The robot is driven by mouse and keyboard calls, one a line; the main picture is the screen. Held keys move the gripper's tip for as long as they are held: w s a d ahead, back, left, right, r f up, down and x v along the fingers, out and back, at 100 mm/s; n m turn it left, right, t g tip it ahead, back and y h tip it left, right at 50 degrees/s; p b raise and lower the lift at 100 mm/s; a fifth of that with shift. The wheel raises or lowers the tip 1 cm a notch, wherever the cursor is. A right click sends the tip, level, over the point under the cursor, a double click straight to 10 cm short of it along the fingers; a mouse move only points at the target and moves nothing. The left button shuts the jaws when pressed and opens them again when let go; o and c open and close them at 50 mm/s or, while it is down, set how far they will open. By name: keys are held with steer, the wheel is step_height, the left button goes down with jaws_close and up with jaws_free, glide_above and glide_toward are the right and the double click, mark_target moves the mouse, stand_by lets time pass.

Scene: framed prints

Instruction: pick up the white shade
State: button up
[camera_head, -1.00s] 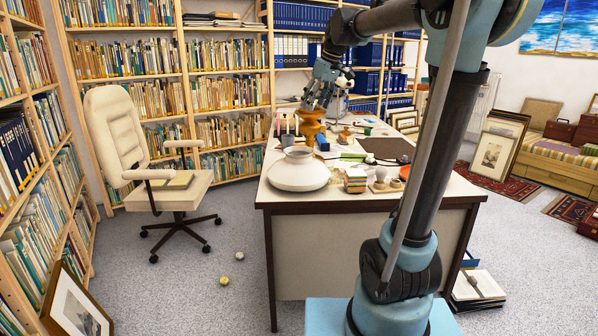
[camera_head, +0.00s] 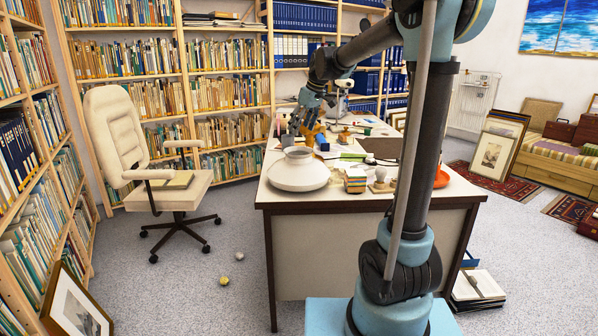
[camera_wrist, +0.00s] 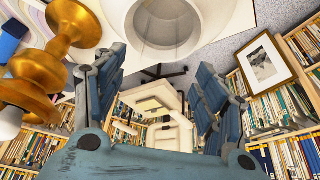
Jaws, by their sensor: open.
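The white shade (camera_head: 298,172) is a wide, rounded white piece with a short open neck, sitting neck up on the near left part of the desk. In the wrist view the white shade (camera_wrist: 166,50) is at the top centre, its round opening facing the camera. My gripper (camera_head: 300,128) is above the desk, behind the shade in the head view. In the wrist view my gripper (camera_wrist: 162,66) has its two blue fingers spread apart with nothing between them. It is apart from the shade.
A brass turned piece (camera_wrist: 62,35) stands close beside the left finger. A striped block (camera_head: 355,181) and small items sit right of the shade on the desk (camera_head: 350,203). A cream chair (camera_head: 120,135) stands left.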

mark_target(299, 135)
steer(key=shift+x, duration=2.9)
steer(key=shift+d, duration=0.15)
jaws_close()
